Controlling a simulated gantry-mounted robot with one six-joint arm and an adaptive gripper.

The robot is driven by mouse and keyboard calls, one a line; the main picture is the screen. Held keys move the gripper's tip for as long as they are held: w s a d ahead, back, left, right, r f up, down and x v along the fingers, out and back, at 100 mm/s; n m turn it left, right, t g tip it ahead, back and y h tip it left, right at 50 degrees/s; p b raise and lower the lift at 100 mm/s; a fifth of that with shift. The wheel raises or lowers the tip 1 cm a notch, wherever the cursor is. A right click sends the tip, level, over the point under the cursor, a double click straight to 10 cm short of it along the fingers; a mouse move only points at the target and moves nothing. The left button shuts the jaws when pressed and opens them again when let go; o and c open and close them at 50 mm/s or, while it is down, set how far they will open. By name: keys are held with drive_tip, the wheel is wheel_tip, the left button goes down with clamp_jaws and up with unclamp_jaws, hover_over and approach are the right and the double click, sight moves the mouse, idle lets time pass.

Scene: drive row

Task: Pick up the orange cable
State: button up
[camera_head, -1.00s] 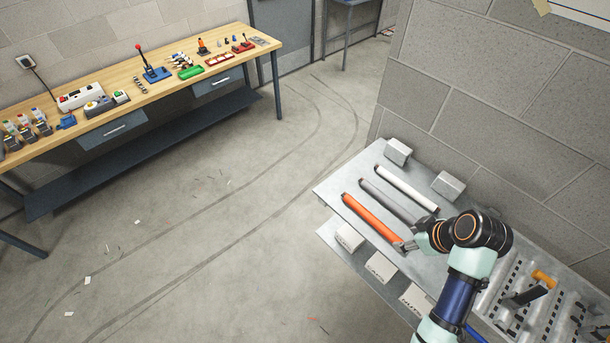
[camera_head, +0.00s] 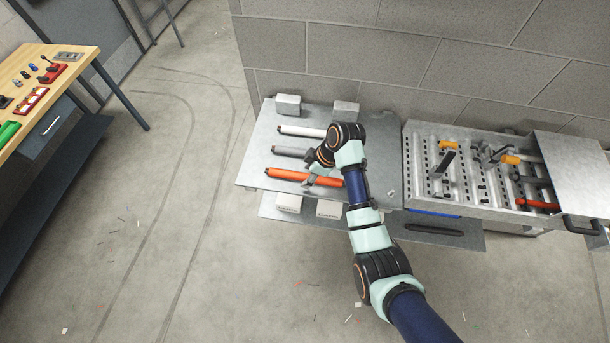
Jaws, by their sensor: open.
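The orange cable (camera_head: 285,174) is a straight orange rod with a dark left end. It lies on the metal shelf top (camera_head: 262,140), nearest the front of three parallel rods. My gripper (camera_head: 308,181) is open at the middle of the orange cable, with its fingertips over or beside it. I cannot tell whether they touch the cable.
A grey rod (camera_head: 289,152) and a white rod (camera_head: 300,131) lie behind. Grey blocks (camera_head: 288,105) stand at the back by the block wall. A perforated metal tray (camera_head: 430,180) with tools is at right. A wooden workbench (camera_head: 70,78) stands far left; the floor between is open.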

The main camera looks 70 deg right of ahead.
drive_tip(key=shift+w+f, duration=0.25)
drive_tip(key=shift+f, duration=0.2)
clamp_jaws()
drive_tip(key=shift+r, duration=0.1)
wheel_tip(320, 180, up, 10)
drive_tip(key=r, duration=0.1)
wheel_tip(320, 180, up, 9)
drive_tip(key=p, duration=0.6)
hover_over(307, 175)
